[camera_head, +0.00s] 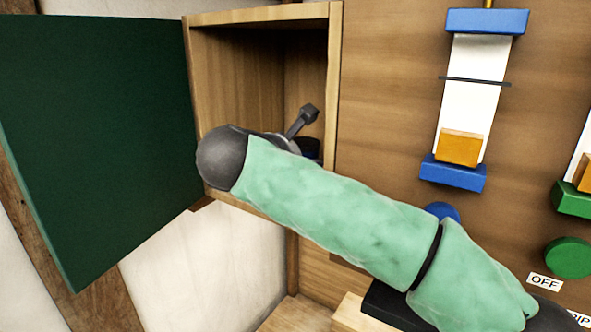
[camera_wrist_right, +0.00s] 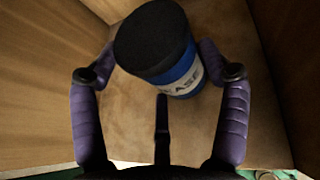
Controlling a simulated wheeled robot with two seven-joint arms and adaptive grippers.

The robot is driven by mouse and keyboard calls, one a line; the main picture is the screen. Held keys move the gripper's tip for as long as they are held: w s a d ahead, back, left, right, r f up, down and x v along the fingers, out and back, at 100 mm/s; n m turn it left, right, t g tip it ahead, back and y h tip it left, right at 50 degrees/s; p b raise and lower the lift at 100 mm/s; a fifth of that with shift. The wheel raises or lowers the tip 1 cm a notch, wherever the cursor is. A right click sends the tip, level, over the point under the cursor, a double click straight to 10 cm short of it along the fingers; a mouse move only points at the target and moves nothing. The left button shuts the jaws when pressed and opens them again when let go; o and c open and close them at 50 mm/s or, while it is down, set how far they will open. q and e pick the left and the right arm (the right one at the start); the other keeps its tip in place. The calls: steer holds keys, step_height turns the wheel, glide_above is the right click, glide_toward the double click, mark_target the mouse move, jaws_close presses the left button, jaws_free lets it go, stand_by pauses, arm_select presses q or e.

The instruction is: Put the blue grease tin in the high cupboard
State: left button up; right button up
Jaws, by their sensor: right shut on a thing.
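The blue grease tin (camera_wrist_right: 180,72) has a black lid and a pale label with partly readable lettering. In the right wrist view it sits between the two purple-padded fingers of my right gripper (camera_wrist_right: 155,62), which is shut on it. In the head view my green-sleeved right arm reaches into the open cupboard (camera_head: 335,70). My left gripper is out of view.
The dark green cupboard door (camera_head: 95,130) stands wide open on the left. Wooden side walls are close around the right gripper. To the right, a wooden panel carries a blue-and-white slider gauge (camera_head: 478,90), a green knob (camera_head: 568,257) and an OFF label (camera_head: 544,282).

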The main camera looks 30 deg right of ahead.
steer(key=shift+s+a+f, duration=0.15)
steer(key=shift+f, duration=0.25)
steer(key=shift+s+a+f, duration=0.15)
steer(key=shift+f, duration=0.25)
steer(key=shift+w+d+f, duration=0.15)
steer(key=shift+w+d, duration=0.05)
steer(key=o, duration=1.2)
steer(key=shift+f, duration=0.1)
steer(key=shift+c, duration=0.2)
steer(key=shift+o, duration=0.4)
steer(key=shift+s+a, duration=0.1)
steer(key=shift+a+r, duration=0.1)
steer(key=shift+r, duration=0.15)
steer(key=b+v, duration=0.2)
steer(key=v, duration=1)
steer(key=shift+b, duration=0.4)
